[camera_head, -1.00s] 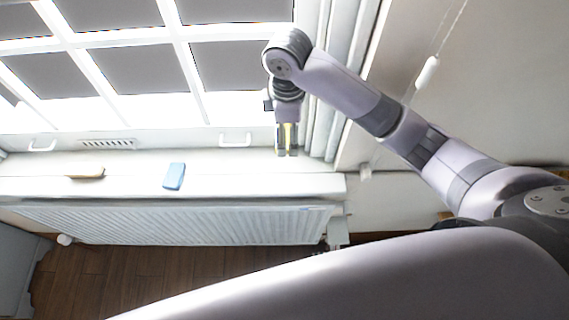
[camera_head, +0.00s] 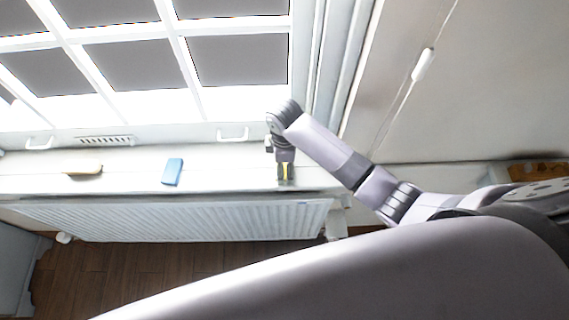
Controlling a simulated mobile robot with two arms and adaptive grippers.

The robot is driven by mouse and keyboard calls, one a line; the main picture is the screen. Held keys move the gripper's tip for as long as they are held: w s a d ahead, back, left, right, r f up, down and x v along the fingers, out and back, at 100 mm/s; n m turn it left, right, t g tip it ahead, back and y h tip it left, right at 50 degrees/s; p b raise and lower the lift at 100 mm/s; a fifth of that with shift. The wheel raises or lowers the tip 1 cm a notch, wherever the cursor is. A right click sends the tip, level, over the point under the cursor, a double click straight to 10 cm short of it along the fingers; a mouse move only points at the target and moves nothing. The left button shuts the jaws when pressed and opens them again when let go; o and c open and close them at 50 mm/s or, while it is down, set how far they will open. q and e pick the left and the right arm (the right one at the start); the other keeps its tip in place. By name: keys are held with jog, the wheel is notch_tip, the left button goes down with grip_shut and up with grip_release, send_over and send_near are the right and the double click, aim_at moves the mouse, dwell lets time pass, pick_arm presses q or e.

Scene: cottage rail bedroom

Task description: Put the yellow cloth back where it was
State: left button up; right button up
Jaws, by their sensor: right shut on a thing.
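My right gripper (camera_head: 285,175) points down over the right end of the white window sill (camera_head: 225,176). It is shut on the yellow cloth (camera_head: 285,170), which shows only as a narrow yellow strip between the dark fingers. The fingers hide most of the cloth. The fingertips are close to the sill near its front edge; I cannot tell whether the cloth touches it. My left gripper is not in view.
A blue block-like item (camera_head: 173,171) and a flat tan item (camera_head: 84,169) lie on the sill to the left. The window handle (camera_head: 233,135) is behind. A white radiator (camera_head: 170,220) is below the sill. The sill between the blue item and my gripper is clear.

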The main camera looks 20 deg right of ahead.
jog(key=shift+f, duration=0.8)
jog(key=o, duration=1.1)
jog(key=shift+f, duration=0.1)
notch_tip(320, 180, up, 11)
jog(key=shift+w+f+b, duration=0.1)
jog(key=shift+b, duration=1.05)
jog(key=shift+r, duration=0.75)
